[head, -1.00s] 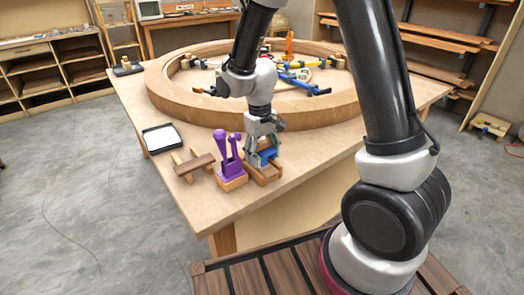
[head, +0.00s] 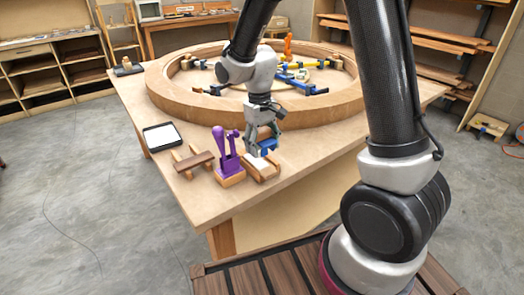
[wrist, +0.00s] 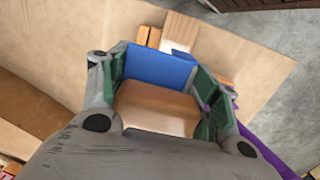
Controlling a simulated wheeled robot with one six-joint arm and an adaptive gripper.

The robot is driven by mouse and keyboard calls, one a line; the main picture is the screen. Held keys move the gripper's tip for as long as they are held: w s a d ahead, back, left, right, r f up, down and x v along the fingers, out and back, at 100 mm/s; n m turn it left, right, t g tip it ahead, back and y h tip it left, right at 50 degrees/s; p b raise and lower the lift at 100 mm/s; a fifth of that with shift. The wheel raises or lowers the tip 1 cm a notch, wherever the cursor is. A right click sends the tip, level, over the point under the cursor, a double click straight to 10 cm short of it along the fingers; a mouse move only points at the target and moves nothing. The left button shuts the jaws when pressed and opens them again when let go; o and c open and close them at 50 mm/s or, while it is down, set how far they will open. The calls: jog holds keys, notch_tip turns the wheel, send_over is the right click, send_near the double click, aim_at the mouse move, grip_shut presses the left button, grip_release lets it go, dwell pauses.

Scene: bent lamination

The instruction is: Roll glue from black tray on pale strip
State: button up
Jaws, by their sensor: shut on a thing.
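My gripper (head: 262,131) is shut on a tool with a wooden handle and a blue part (head: 267,147), seemingly the roller. In the wrist view the wooden handle (wrist: 155,105) sits between the green finger pads, with the blue part (wrist: 160,66) beyond it. The tool is just above a small wooden stand (head: 262,175), where something white shows; I cannot tell whether they touch. The black tray (head: 178,143) with a white surface inside lies at the table's left edge. I cannot pick out the pale strip for certain.
A purple tool (head: 226,152) stands on a wooden base directly left of the stand. A brown bar (head: 195,160) lies across two small blocks. A large wooden ring (head: 170,101) with clamps fills the back of the table (head: 200,205). The front table corner is clear.

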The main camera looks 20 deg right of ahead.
aim_at(261, 131)
jog(key=shift+r, duration=2.45)
jog(key=shift+s+a, duration=0.1)
jog(key=shift+a, duration=0.1)
